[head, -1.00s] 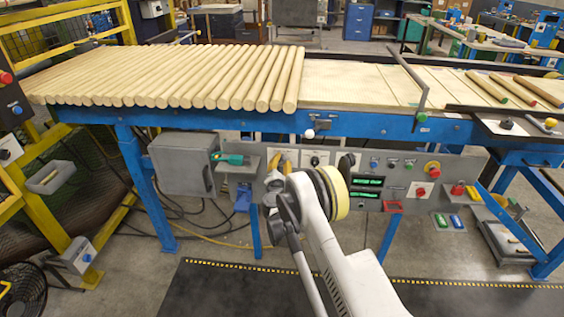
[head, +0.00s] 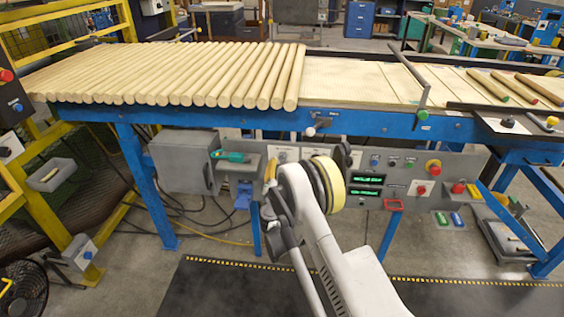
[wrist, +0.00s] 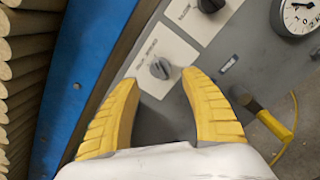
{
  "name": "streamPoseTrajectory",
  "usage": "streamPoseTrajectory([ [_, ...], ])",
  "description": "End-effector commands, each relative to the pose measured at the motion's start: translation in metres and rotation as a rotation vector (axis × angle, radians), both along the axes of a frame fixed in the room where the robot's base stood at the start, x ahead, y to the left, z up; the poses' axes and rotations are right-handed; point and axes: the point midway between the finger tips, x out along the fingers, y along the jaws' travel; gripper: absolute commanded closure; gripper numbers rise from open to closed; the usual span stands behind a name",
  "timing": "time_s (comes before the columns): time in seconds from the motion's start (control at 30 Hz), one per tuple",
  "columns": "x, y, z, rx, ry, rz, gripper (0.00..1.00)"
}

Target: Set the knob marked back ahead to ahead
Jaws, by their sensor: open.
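In the wrist view, a dark grey knob (wrist: 160,68) sits on a white label plate (wrist: 171,49) on the grey panel. Its small print is too blurred to read surely, so I cannot confirm the marking or the setting. My gripper (wrist: 160,77) is open, with its yellow fingers on either side of the knob's near side; I cannot tell whether they touch it. A second dark knob (wrist: 210,4) sits on another white plate (wrist: 196,18) farther up. In the head view, my gripper (head: 269,172) is at the panel, partly hidden by my arm.
A round gauge (wrist: 300,15) and a yellow-handled item (wrist: 266,118) lie right of the knob in the wrist view. The blue conveyor rail (head: 240,121) and wooden rods (head: 190,77) are above the panel. Buttons and green displays (head: 367,180) are to the right.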

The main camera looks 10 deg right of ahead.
Motion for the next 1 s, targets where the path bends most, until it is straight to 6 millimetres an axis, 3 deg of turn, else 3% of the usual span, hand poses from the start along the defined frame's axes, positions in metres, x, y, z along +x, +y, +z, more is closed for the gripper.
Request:
streamPoseTrajectory([
  [0.13, -0.029, 0.010, 0.000, 0.000, -0.001, 0.002, 0.47],
  [0.33, -0.051, 0.017, 0.000, 0.000, 0.001, 0.000, 0.47],
  [0.87, -0.053, 0.017, 0.002, 0.006, 0.001, -0.003, 0.47],
  [1.0, -0.051, 0.008, 0.026, 0.090, 0.004, -0.028, 0.47],
])
